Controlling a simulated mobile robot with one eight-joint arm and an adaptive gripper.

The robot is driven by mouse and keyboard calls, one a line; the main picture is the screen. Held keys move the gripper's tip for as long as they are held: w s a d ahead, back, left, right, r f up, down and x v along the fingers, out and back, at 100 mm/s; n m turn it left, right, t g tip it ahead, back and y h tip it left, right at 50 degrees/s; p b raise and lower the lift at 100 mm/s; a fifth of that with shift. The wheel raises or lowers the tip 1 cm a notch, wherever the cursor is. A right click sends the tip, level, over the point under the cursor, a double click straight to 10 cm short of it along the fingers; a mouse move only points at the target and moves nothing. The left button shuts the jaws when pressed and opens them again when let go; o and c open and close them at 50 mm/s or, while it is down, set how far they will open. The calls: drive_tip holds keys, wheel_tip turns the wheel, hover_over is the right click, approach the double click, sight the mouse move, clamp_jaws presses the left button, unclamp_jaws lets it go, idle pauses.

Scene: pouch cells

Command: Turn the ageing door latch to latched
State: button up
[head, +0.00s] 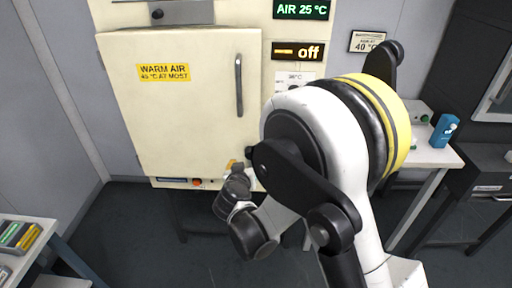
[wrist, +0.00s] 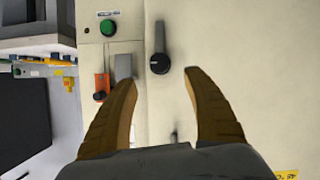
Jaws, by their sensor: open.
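The ageing door (head: 195,110) is a closed cream panel with a yellow "WARM AIR" label in the head view. In the wrist view, a black lever with a round pivot, which looks like the latch (wrist: 159,50), points toward the top of the picture. My gripper (wrist: 158,76) is open, its two tan fingers spread either side of the line of the lever. The pivot lies just beyond the fingertips; I see no contact. In the head view my gripper (head: 240,165) is at the door's lower right, and my arm hides the latch.
A vertical dark handle (head: 239,85) is on the door. A green button (wrist: 108,28) and an orange switch (wrist: 101,86) sit left of the lever in the wrist view. A side table (head: 430,155) with a blue bottle (head: 445,130) stands right; a rack (head: 18,236) stands lower left.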

sight(250, 155)
drive_tip(key=b+x, duration=0.3)
drive_tip(key=x, duration=0.6)
drive_tip(key=shift+w+f, duration=0.2)
drive_tip(key=shift+f, duration=0.05)
drive_tip(key=shift+w, duration=0.45)
drive_tip(key=shift+c, duration=0.2)
clamp_jaws()
